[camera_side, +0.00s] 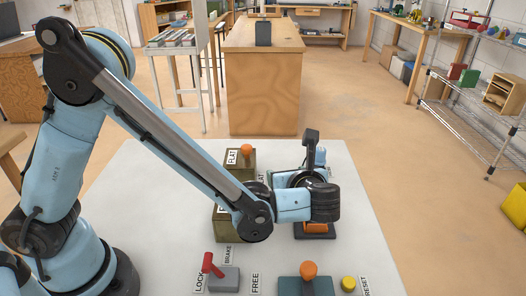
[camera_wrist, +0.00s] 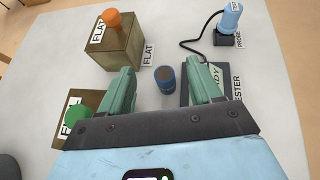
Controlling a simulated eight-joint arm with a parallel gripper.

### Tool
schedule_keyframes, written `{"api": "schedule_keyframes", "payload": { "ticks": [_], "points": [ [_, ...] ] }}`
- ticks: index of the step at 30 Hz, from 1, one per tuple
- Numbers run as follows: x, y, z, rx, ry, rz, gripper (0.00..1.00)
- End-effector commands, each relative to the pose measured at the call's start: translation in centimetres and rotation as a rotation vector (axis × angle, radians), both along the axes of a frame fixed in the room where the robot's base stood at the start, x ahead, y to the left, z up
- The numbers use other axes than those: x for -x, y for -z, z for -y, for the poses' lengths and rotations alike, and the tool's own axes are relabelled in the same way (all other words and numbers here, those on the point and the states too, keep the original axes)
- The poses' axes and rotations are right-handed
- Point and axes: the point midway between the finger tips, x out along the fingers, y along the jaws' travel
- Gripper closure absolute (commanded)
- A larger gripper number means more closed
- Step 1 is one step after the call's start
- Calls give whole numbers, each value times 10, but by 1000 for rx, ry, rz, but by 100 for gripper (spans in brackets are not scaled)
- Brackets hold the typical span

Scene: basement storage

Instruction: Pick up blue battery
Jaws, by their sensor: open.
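The blue battery (camera_wrist: 165,79) is a small dark blue cylinder with a darker top. It shows in the wrist view between the two green fingers of my gripper (camera_wrist: 161,70). The fingers are open, with a visible gap on each side of the battery. How far the fingertips are above the battery is hard to tell. In the side view my wrist (camera_side: 292,205) hides the battery and most of the fingers.
An olive box labelled FLAT (camera_wrist: 118,50) bears an orange cylinder (camera_wrist: 112,18). A green-topped cylinder (camera_wrist: 77,117) is at left. A dark tester (camera_wrist: 228,97) lies right, cabled to a light blue probe (camera_wrist: 231,20).

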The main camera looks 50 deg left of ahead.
Motion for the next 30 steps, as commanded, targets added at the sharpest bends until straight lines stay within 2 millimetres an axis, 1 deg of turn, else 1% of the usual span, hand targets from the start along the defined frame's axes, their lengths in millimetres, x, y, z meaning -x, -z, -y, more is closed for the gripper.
{"api": "schedule_keyframes", "payload": {
  "ticks": [1,4,14,18,22,25,30],
  "points": [
    [0,8,0,0,0,1,36],
    [0,20,0,2,-1,1,36],
    [0,39,0,3,-1,1,36],
    [-12,50,-19,2,-5,2,36],
    [-20,58,-31,3,-4,1,36],
    [-24,61,-36,3,-3,1,36],
    [-25,62,-37,3,-1,1,36]
  ]
}}
